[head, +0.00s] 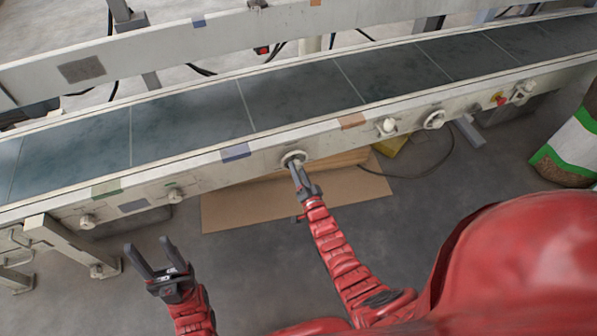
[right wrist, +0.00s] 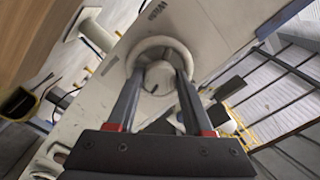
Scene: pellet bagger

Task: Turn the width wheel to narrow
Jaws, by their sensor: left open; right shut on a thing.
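The width wheel (head: 291,157) is a pale round wheel on the front rail of the conveyor, near the middle of the head view. In the right wrist view, its rim (right wrist: 150,46) surrounds a central hub with a dark mark. My right gripper (head: 296,168) is shut on the wheel, with its fingers on either side of the hub; it also shows in the right wrist view (right wrist: 160,76). The fingers hide part of the rim. My left gripper (head: 149,246) is open and empty, low on the left, apart from the rail.
The conveyor belt (head: 190,112) runs across the view. The rail carries other knobs (head: 387,126), another round wheel (head: 434,120) and a red button (head: 500,99). A cardboard sheet (head: 240,205) lies on the floor below. A filled bag (head: 570,150) stands at right.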

